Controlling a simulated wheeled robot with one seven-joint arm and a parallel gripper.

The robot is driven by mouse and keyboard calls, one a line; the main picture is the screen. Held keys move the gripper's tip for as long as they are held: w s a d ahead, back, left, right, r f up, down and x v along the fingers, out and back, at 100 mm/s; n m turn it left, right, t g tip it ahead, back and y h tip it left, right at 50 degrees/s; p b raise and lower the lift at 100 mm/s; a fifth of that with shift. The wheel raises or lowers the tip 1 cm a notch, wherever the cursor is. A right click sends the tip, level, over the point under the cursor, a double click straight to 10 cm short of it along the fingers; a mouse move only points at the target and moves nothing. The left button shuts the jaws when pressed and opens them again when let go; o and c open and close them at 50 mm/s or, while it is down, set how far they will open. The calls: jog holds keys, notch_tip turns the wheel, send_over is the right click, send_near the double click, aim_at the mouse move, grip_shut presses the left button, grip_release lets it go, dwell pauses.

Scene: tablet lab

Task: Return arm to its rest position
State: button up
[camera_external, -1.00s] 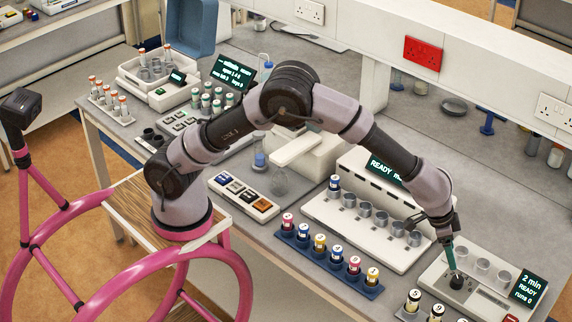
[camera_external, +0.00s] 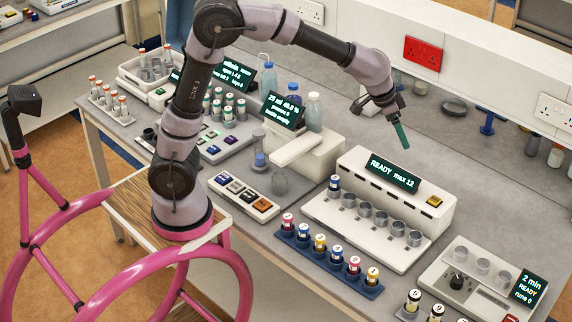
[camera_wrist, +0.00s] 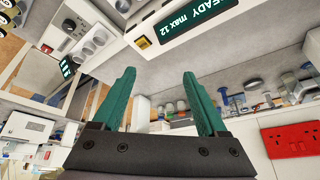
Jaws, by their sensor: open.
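My gripper (camera_external: 402,135) is raised in the air above and behind the white device with the "READY max 12" screen (camera_external: 391,172). Its green fingers point down and touch nothing. In the wrist view my gripper (camera_wrist: 157,85) shows two green fingers spread apart with nothing between them. My arm rises from its base at the left and arches over the bench. The device with the black knob (camera_external: 459,281) and the "2 min READY" screen (camera_external: 528,288) stands at the front right, clear of my gripper.
A blue rack (camera_external: 290,236) of capped vials stands before the white device. A panel of coloured buttons (camera_external: 243,195), bottles (camera_external: 314,112) and a screen (camera_external: 282,111) stand near my arm. A white wall ledge with a red socket (camera_external: 423,54) runs behind.

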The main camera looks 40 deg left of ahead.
jog(key=s+a+r+n+t, duration=0.1)
jog(key=s+a+r, duration=0.15)
jog(key=a, duration=0.55)
jog(key=s+a+r+y, duration=0.1)
jog(key=a+r, duration=0.2)
jog(key=a, duration=0.5)
jog(key=s+a+r+n+t, duration=0.1)
jog(key=a+r, duration=0.2)
jog(key=a, duration=0.5)
jog(key=s+a+n+y, duration=0.2)
jog(key=s+a+y, duration=0.2)
jog(key=s+a, duration=1.3)
jog(key=shift+a+f+t, duration=0.3)
jog(key=shift+f+t, duration=0.1)
jog(key=shift+f, duration=0.05)
